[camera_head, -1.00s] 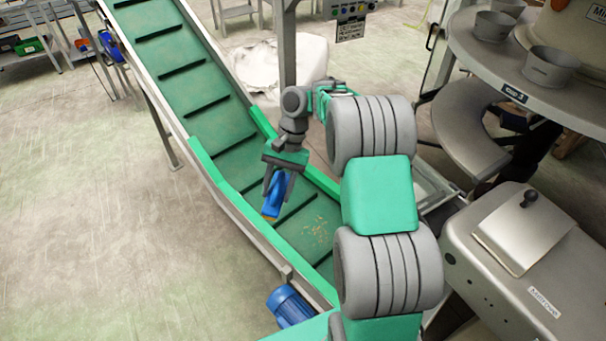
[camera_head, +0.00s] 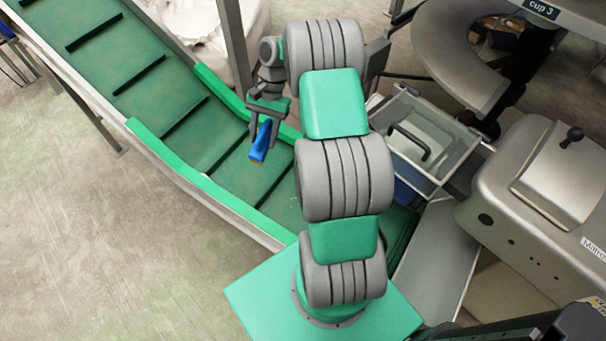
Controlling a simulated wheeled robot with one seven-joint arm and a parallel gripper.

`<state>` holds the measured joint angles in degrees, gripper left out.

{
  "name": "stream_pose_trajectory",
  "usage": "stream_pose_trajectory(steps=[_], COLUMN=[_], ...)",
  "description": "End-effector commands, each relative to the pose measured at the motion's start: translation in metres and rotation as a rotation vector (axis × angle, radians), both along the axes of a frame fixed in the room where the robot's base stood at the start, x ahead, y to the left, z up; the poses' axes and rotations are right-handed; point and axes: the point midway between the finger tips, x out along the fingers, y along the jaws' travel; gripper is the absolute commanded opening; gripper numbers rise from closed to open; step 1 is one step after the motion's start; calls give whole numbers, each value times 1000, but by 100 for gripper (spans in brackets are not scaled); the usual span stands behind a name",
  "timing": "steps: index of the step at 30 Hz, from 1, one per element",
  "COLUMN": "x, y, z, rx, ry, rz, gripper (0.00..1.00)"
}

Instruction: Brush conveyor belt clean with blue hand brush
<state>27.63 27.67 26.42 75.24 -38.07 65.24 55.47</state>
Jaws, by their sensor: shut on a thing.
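The blue hand brush (camera_head: 262,138) is in my gripper (camera_head: 265,122), which is shut on it. The brush points down, with its tan bristle end lowest, over the lower part of the green conveyor belt (camera_head: 228,135). I cannot tell whether the bristles touch the belt. The belt slopes up to the upper left and has dark cross bars and raised green side walls.
A clear bin (camera_head: 425,135) with a dark handle stands right of my arm. A steel machine (camera_head: 540,200) is at the right, below a round grey table edge (camera_head: 440,45). A white sack (camera_head: 205,25) lies behind the belt. The floor at the lower left is clear.

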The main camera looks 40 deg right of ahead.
Motion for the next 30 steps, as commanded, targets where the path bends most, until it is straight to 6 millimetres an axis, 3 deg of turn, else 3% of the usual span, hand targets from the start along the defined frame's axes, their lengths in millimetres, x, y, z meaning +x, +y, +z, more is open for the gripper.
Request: stream_pose_trajectory(steps=[1,3,6,9,13,20,30], x=[-6,-15,-29,-42,-50,-52,-53], y=[-18,-43,-74,-95,-109,-110,-109], z=[-49,-89,-137,-168,-184,-201,-260], rx=[-8,-23,-44,-62,-73,-75,-73], ry=[13,31,55,75,87,90,92], rz=[-51,-120,-205,-264,-302,-307,-305], gripper=[5,5,5,5,5,5,5])
